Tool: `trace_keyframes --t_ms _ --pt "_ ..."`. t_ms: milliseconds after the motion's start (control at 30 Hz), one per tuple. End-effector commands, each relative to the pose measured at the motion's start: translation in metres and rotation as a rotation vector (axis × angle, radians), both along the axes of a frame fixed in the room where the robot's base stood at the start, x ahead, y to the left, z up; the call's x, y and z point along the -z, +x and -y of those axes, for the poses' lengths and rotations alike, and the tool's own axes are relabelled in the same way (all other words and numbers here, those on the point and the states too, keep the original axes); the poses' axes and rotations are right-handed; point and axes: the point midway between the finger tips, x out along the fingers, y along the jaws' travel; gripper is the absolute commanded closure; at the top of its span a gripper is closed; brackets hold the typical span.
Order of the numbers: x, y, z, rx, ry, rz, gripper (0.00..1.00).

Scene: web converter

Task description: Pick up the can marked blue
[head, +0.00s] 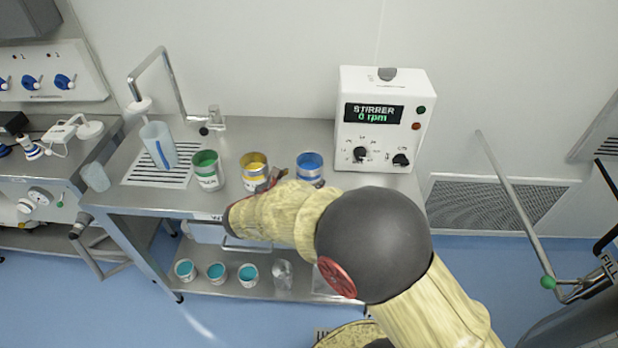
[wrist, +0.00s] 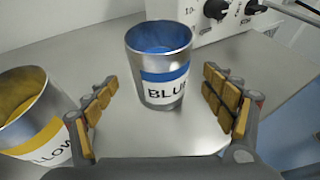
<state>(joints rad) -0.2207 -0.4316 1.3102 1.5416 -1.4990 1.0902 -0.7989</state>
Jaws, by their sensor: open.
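The blue can (head: 309,167) is a metal can with a blue band and blue inside, standing upright on the steel table. In the wrist view the blue can (wrist: 160,70) stands ahead, between the lines of my two fingers, with part of the word BLUE showing. My gripper (wrist: 165,108) is open and empty, its padded fingers apart on the near side of the can. They do not appear to touch it. In the head view my arm hides the can's lower part and most of the gripper (head: 270,182).
A yellow can (wrist: 30,115) stands close to my left finger. A green can (head: 207,170) and a pale blue beaker (head: 158,145) stand farther left. The stirrer box (head: 383,120) stands right behind the blue can. Bare tabletop (wrist: 80,52) lies behind the yellow can.

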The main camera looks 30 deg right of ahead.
Motion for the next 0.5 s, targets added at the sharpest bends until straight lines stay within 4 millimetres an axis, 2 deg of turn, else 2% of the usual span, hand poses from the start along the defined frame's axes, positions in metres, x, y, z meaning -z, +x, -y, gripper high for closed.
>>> trace_keyframes --t_ms 300,500 --pt "0.018 0.018 0.035 0.003 0.001 0.003 0.17" --pt "0.019 0.022 0.041 0.002 0.002 0.001 0.17"
